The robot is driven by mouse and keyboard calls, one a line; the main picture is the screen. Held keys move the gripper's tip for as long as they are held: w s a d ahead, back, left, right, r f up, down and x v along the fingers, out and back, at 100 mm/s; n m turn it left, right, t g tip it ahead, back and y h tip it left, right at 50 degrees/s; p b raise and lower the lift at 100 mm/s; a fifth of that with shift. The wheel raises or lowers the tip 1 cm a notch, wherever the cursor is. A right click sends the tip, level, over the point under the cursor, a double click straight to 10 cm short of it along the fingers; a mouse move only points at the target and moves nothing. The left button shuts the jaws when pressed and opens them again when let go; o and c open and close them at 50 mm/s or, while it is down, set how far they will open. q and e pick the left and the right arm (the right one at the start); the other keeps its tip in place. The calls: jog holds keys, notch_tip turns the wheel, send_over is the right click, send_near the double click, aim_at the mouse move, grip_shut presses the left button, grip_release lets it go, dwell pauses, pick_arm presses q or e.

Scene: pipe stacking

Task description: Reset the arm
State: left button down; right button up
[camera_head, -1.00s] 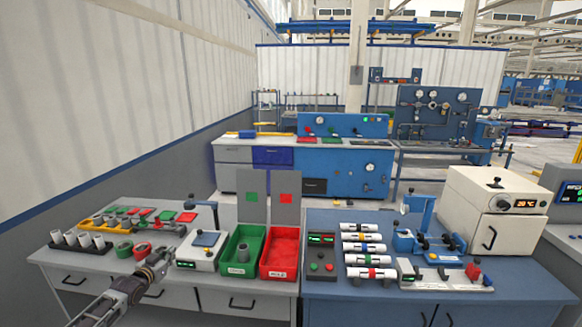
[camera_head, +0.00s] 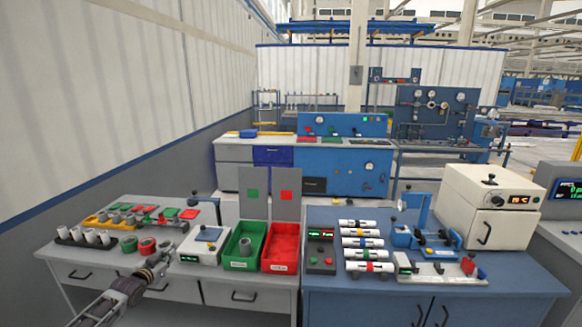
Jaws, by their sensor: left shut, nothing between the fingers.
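My left gripper (camera_head: 165,258) is shut and empty at the front of the grey table, its arm coming in from the lower left. Its fingertips are small and close to the red ring (camera_head: 147,244); I cannot tell whether they touch it. A green ring (camera_head: 129,244) lies to the left of the red one. Several grey pipes (camera_head: 89,237) stand in a dark holder at the table's left. My right gripper is not in view.
The red bin (camera_head: 281,259) is empty, beside the green one. A white device (camera_head: 204,246) stands between the gripper and the bins. A yellow tray (camera_head: 97,221) lies behind the pipes. The blue table (camera_head: 440,285) at right holds several white cylinders (camera_head: 361,241) and a white oven (camera_head: 487,205).

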pick_arm(q)
jog(key=s+a+f+m+g+y, duration=0.1)
jog(key=s+a+f+g+y, duration=0.15)
jog(key=a+f, duration=0.8)
jog(key=s+d+f+g+y, duration=0.1)
jog(key=s+d+f+g, duration=0.15)
jog(key=s+f, duration=0.85)
jog(key=s+d+f+g, duration=0.1)
jog(key=s+d+f, duration=0.2)
jog(key=s+f, duration=0.75)
jog(key=s+d+f+g+h, duration=0.1)
jog(key=s+d+f+g, duration=0.1)
jog(key=s+d+f, duration=0.6)
jog(key=s+d+f+g, duration=0.2)
jog(key=s+d+f, duration=0.2)
jog(key=s+f, duration=0.75)
jog(key=s+d+f+g, duration=0.1)
jog(key=s+d, duration=0.3)
jog(key=s, duration=0.5)
jog(key=s+d+f+n+g+h, duration=0.1)
jog(key=s+d+f, duration=0.2)
jog(key=s, duration=0.6)
jog(key=s+d+f+g, duration=0.1)
jog(key=s+d+f, duration=0.2)
jog(key=s+d, duration=0.3)
jog(key=s, duration=0.3)
jog(key=shift+s+g+h, duration=0.2)
jog(key=shift+g+h, duration=0.15)
jog(key=shift+g, duration=0.05)
